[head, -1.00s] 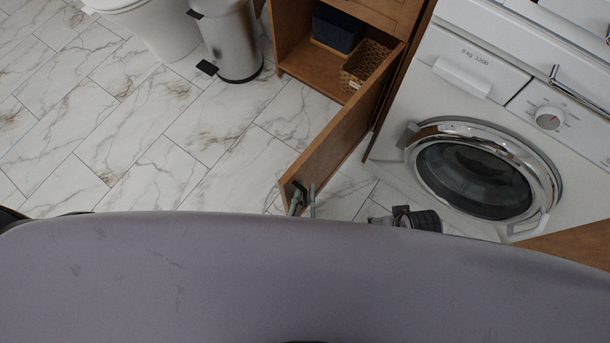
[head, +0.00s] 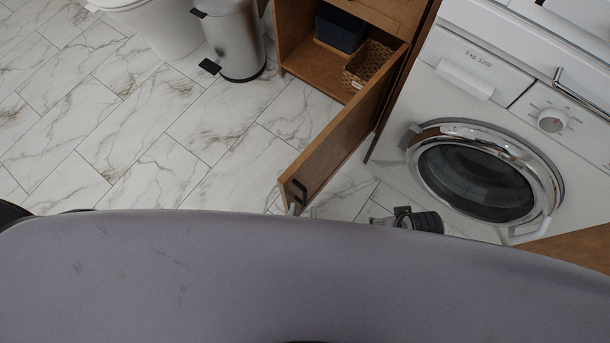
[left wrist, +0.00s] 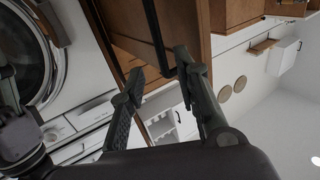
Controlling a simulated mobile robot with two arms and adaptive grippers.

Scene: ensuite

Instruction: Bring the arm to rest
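My left gripper (head: 302,211) shows only as fingertips above my grey body's edge, just below the open cabinet door's (head: 335,158) dark handle (head: 300,189). In the left wrist view, the left gripper (left wrist: 162,68) has its two fingers spread with nothing clamped between them. The dark handle (left wrist: 155,35) shows beyond and between the tips, apart from them as far as I can tell. Part of my right arm's end (head: 415,221) shows in front of the washing machine; its fingers are mostly hidden. A dark part of it also shows at the left of the left wrist view.
The washing machine (head: 460,90), its round door shut, stands to the right. The open cabinet holds a dark blue box (head: 339,28) and a wicker basket (head: 367,65). A pedal bin (head: 233,42) and a toilet (head: 160,30) stand at the back. Tiled floor (head: 150,130) at left is clear.

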